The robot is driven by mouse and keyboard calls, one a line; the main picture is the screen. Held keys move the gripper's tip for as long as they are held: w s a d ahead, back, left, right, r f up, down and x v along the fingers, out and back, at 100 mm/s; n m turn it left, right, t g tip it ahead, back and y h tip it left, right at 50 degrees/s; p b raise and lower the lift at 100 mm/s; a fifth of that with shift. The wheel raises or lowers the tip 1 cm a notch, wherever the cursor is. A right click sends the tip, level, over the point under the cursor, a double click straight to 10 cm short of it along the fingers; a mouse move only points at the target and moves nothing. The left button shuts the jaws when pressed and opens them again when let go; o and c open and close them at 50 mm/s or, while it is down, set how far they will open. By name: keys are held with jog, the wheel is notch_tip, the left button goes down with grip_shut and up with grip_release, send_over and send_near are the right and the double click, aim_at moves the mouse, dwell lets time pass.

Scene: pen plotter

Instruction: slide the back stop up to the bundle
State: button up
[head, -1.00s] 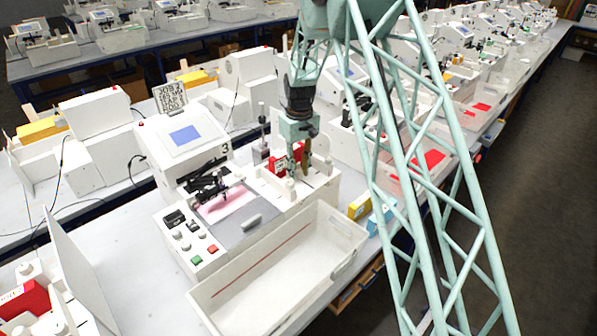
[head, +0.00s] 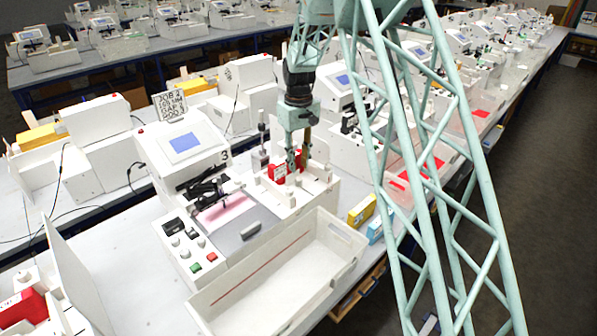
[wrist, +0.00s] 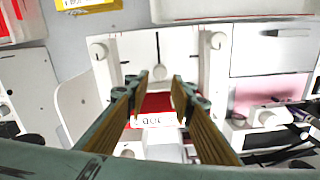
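The bundle appears as a red block (head: 279,173) in the white feed unit behind the grey plate of station 3. In the wrist view the red block (wrist: 157,103) carries a white label and lies between and beyond my fingers. My gripper (head: 297,160) points down over this unit. In the wrist view my gripper (wrist: 157,84) is open, its two fingers apart with nothing clearly held. A white plate with a dark slot and a round knob (wrist: 160,72) lies ahead of the fingertips. I cannot tell for certain which white part is the back stop.
White posts with round knobs (wrist: 217,41) flank the slotted plate. An open white bin (head: 275,272) stands in front of the machine. The control box with a blue screen (head: 186,143) is at left. Yellow and blue boxes (head: 362,209) stand right of the bin.

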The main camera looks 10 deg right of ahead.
aim_at(299, 178)
jog(key=shift+r, duration=2.5)
